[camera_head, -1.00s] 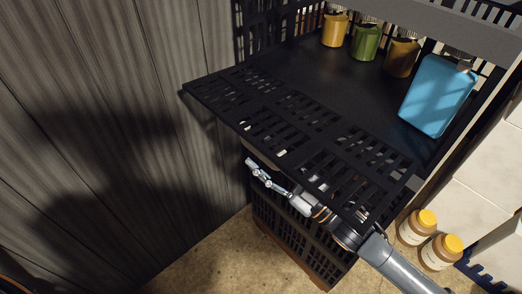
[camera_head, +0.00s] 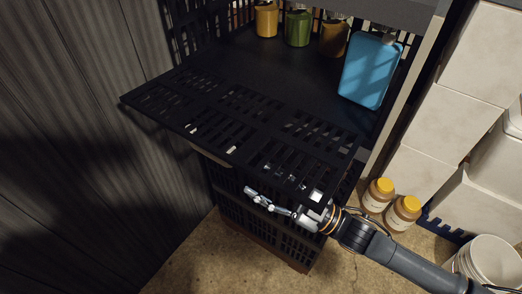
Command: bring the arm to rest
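My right arm comes in from the lower right in the head view. Its gripper (camera_head: 268,202) is in front of the black slatted crate, just below the lowered slatted flap. I see no object in the gripper. Its fingers are small and seen from the side, so I cannot tell whether they are open or shut. My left gripper is not in view.
The black slatted flap (camera_head: 240,122) juts out above my gripper. The shelf behind holds a blue container (camera_head: 369,70), a green jar (camera_head: 298,28) and yellowish jars (camera_head: 266,20). Two yellow-lidded jars (camera_head: 378,194) and a white bucket (camera_head: 490,262) stand at right. A wooden wall (camera_head: 70,120) is left.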

